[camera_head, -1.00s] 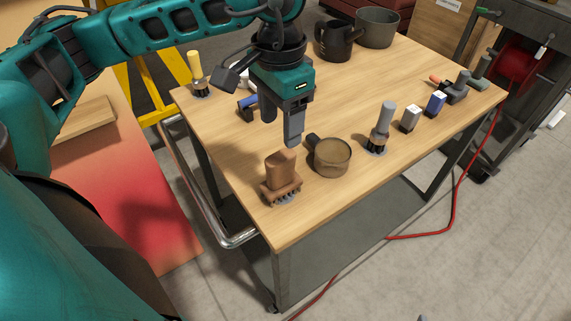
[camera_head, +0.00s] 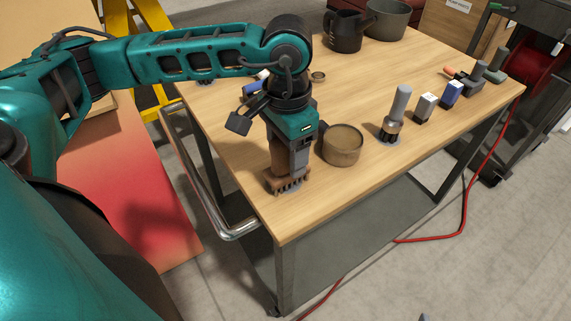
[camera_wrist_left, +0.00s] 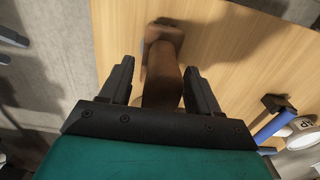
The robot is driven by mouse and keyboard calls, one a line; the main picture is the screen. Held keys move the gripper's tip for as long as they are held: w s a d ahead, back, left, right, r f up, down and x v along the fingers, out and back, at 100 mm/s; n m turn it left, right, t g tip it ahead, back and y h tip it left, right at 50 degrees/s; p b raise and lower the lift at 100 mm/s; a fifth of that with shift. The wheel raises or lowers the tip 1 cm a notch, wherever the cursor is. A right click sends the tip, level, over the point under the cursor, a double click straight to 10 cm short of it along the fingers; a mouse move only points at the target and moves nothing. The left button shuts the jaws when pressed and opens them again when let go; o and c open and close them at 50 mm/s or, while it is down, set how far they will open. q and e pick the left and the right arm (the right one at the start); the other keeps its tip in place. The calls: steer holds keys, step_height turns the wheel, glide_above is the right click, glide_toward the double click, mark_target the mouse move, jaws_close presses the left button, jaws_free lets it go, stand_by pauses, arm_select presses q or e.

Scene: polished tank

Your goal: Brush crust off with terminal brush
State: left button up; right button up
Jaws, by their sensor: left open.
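A brown block-handled brush (camera_head: 277,158) stands bristles down near the table's front left corner. My left gripper (camera_head: 289,163) is lowered over it and open. In the left wrist view the brown handle (camera_wrist_left: 163,88) lies between the two spread fingers (camera_wrist_left: 158,68), with no clear grip on it. A grey-handled brush with a metal collar (camera_head: 391,126) stands upright farther right. A round pan with a tan top surface (camera_head: 343,146) sits just right of my gripper. I cannot make out which surface carries crust. My right gripper is not in view.
The wooden table (camera_head: 350,90) also holds a dark pitcher (camera_head: 345,32), a grey pot (camera_head: 388,20), a white-topped block (camera_head: 425,107), a blue block (camera_head: 452,93) and a blue-handled tool (camera_head: 253,88). A metal rail (camera_head: 190,165) runs along the left edge. The table's middle is clear.

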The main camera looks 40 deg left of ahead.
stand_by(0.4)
arm_select(q)
steer(key=shift+r, duration=0.1)
jaws_close()
steer(key=shift+r+p, duration=0.4)
steer(key=shift+r, duration=0.8)
steer(key=shift+r+p, duration=1)
steer(key=shift+r, duration=1.35)
